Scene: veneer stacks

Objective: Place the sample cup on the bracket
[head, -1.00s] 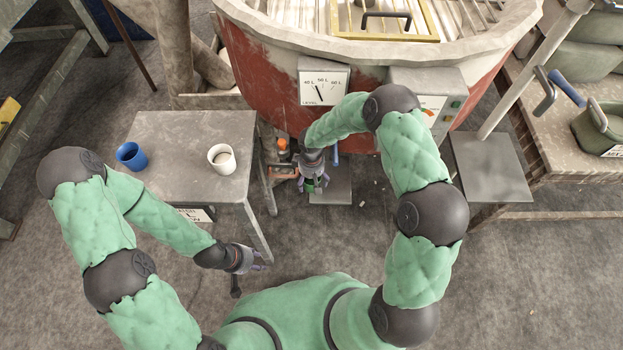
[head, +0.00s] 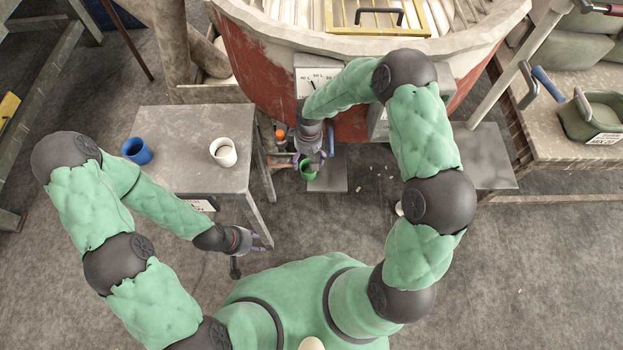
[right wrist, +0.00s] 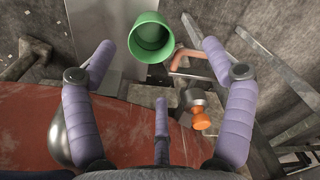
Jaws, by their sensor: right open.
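A green cup (head: 309,172) is just beyond the fingertips of my right gripper (head: 312,155) in the head view. In the right wrist view the green cup (right wrist: 151,35) shows its open mouth, ahead of and apart from both spread fingers. My right gripper (right wrist: 157,54) is open and empty there. A flat grey plate (head: 330,180), perhaps the bracket, lies below; the cup overlaps its edge, but I cannot tell whether it rests on it. My left gripper (head: 256,246) hangs beside the table leg, its jaws too small to judge.
A blue cup (head: 136,151) and a white cup (head: 223,152) stand on the grey table (head: 178,122) at left. The red vat (head: 262,72) is close behind my right gripper. An orange-handled valve (right wrist: 199,112) is near the right finger in the wrist view.

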